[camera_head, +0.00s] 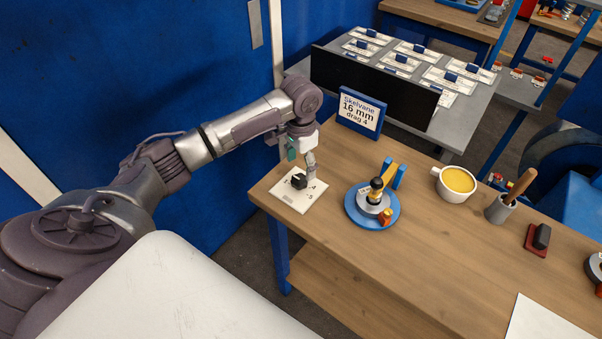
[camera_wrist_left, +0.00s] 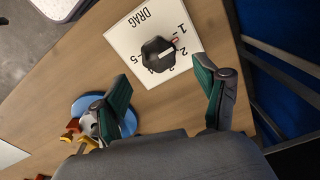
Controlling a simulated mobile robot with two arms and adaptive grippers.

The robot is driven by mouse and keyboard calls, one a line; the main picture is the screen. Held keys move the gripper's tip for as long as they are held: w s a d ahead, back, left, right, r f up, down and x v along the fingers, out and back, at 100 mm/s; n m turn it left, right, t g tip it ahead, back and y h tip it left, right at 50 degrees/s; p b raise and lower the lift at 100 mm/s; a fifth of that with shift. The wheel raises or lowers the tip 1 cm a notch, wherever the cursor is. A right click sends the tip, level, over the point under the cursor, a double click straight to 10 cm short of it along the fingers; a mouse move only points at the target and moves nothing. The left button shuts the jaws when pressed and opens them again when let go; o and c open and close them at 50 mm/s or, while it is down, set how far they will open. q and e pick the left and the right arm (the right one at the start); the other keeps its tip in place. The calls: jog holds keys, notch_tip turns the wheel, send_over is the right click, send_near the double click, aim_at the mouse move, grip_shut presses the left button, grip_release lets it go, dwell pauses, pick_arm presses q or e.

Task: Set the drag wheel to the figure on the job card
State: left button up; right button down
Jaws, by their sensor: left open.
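The drag wheel is a black knob (camera_head: 299,181) on a white plate (camera_head: 288,198) at the table's near left corner. In the left wrist view the knob (camera_wrist_left: 158,54) sits on the plate marked DRAG (camera_wrist_left: 122,33), with figures around it. A small red mark shows beside the knob between 1 and 2; the exact setting is hard to read. The job card (camera_head: 360,111), in a blue frame, reads "Skelvane 16 mm drag 4". My left gripper (camera_head: 308,167) is open above the plate, close to the knob. Its green-padded fingers (camera_wrist_left: 164,98) are apart and empty, with the knob ahead of them.
A blue round base with a spool (camera_head: 372,206) stands right of the plate. Further right are a yellow-filled cup (camera_head: 456,184), a grey pot with a wooden handle (camera_head: 500,208) and a black-and-red block (camera_head: 537,238). A black panel (camera_head: 370,88) stands behind the card.

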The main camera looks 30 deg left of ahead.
aim_at(301, 178)
pick_arm(q)
notch_tip(301, 178, down, 5)
jog(key=shift+f, duration=0.1)
dwell(0.3)
jog(key=c, duration=1.2)
jog(key=shift+o, duration=0.2)
jog(key=shift+p, duration=0.3)
